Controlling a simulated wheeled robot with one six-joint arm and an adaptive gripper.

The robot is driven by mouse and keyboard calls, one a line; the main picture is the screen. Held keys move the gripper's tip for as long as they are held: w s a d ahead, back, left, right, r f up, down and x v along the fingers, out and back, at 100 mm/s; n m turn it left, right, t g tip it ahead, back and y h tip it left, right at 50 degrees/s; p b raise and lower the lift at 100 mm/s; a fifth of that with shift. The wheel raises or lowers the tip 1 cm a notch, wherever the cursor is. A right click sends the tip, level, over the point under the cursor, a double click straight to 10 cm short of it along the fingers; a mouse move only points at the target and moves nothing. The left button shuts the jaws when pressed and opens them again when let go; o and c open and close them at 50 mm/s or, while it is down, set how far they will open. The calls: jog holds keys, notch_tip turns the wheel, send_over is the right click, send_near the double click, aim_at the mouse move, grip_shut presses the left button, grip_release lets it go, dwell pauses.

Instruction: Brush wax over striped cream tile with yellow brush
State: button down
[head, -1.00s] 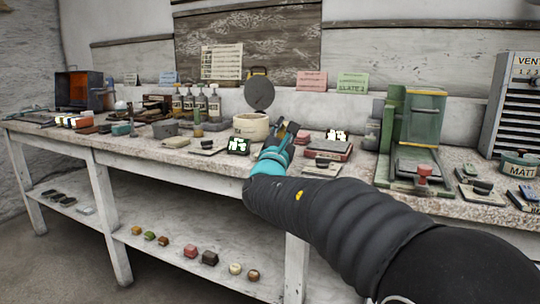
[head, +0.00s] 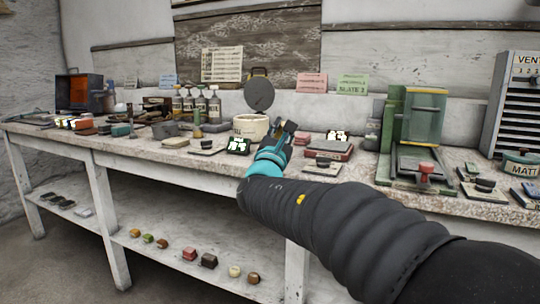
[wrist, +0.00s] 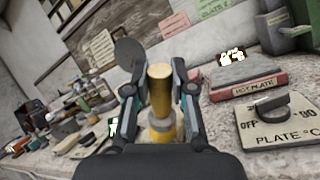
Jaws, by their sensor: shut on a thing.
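My gripper (head: 284,132) reaches over the front of the bench, just right of a cream pot (head: 251,127) whose dark round lid (head: 259,92) stands raised. In the wrist view my gripper (wrist: 160,88) is shut on the yellow brush (wrist: 160,78), gripping its thick yellow handle upright between the two fingers. The brush's far end is hidden behind the gripper. The pot's contents cannot be seen from here. I cannot make out a striped cream tile in either view.
A red hot plate (head: 328,150) lies right of my gripper, with a dial plate (head: 322,167) in front. A green press (head: 415,130) stands farther right. Small coloured blocks (head: 190,253) lie on the lower shelf.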

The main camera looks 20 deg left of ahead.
jog(key=shift+b, duration=1.25)
dwell(0.6)
jog(key=w, duration=0.3)
jog(key=shift+w+d, duration=0.2)
jog(key=shift+w, duration=0.15)
dwell(0.5)
jog(key=shift+s+a+r, duration=0.1)
jog(key=shift+s+r, duration=0.7)
jog(key=shift+s, duration=0.15)
